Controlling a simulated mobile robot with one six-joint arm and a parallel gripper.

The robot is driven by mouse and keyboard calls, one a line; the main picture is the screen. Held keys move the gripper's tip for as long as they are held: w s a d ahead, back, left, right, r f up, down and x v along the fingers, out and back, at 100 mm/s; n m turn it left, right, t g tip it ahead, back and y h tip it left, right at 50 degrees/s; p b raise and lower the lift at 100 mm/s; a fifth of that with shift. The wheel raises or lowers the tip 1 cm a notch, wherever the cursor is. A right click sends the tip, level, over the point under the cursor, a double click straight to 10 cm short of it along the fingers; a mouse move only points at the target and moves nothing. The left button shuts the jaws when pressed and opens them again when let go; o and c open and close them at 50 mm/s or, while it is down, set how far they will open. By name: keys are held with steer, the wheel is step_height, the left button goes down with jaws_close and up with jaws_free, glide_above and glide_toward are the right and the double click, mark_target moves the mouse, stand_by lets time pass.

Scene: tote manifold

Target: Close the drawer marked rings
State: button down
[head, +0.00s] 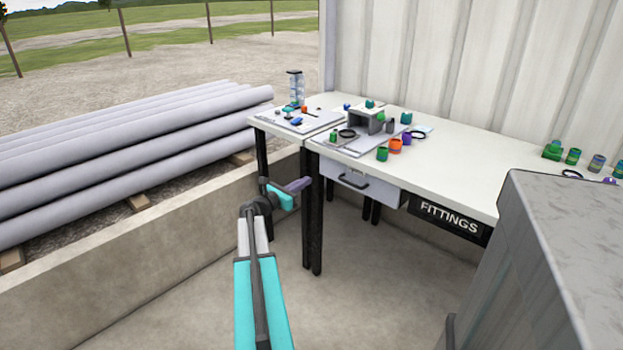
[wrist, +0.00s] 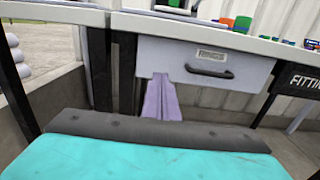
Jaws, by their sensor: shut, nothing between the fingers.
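A light grey drawer (head: 360,188) with a dark bar handle hangs under the left part of the white workbench. How far the drawer stands out from the bench is hard to tell. My gripper (head: 305,184) is in front of and left of the drawer in the head view. In the wrist view my gripper's purple fingers (wrist: 161,76) are together and empty, overlapping the drawer's lower left; contact is unclear.
The white workbench (head: 455,165) carries several coloured fittings and a grey stand. A dark FITTINGS sign (head: 449,217) hangs right of the drawer. Black table legs (head: 312,225) stand near my gripper. A grey cabinet (head: 560,270) blocks the right foreground. A low concrete wall (head: 170,235) runs left.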

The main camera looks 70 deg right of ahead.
steer(key=shift+v, duration=1.15)
